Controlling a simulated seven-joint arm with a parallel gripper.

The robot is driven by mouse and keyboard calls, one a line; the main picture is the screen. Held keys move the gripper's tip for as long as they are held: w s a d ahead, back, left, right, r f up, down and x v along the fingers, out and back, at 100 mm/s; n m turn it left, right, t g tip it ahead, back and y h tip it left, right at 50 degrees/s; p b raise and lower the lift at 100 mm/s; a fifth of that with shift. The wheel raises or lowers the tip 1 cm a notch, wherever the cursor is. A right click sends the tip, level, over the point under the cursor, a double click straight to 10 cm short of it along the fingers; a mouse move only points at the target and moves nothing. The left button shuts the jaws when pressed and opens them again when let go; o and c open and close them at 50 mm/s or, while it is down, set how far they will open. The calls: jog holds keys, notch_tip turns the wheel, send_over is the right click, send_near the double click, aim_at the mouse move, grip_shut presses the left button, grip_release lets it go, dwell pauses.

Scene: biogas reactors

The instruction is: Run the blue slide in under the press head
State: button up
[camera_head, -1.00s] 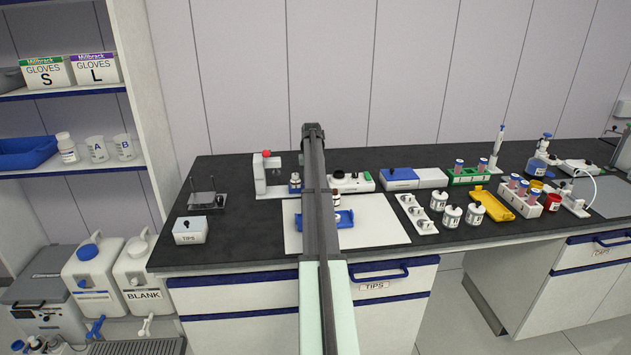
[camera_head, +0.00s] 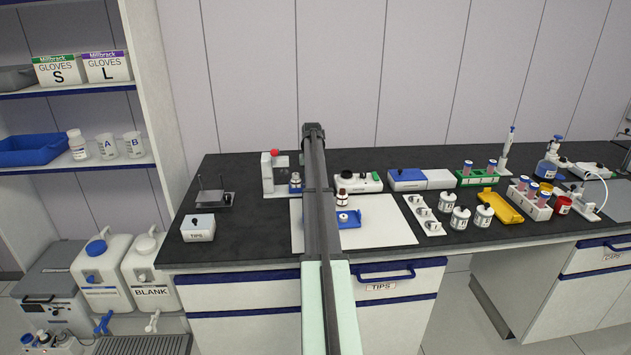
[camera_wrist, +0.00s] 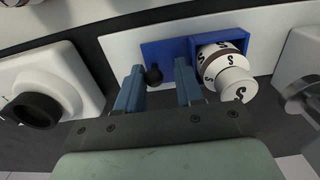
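The blue slide (camera_wrist: 178,50) lies on a white base plate in the wrist view. It has a small black knob (camera_wrist: 153,75) and a square pocket holding a bottle marked S (camera_wrist: 222,70). My gripper (camera_wrist: 159,68) has its two blue fingers on either side of the knob, with a visible gap. In the head view my arm hides the gripper and most of the slide. A grey round part, perhaps the press head (camera_wrist: 302,98), is at the wrist view's right edge.
A white device with a black dial (camera_wrist: 38,108) stands close by at the wrist view's left.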

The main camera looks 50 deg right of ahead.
jog(key=shift+w+a, duration=1.4)
jog(key=shift+w, duration=0.05)
dwell(1.3)
jog(key=shift+s+d, duration=0.15)
jog(key=shift+s, duration=0.05)
dwell(0.3)
jog(key=shift+r, duration=0.15)
jog(key=shift+r, duration=3.65)
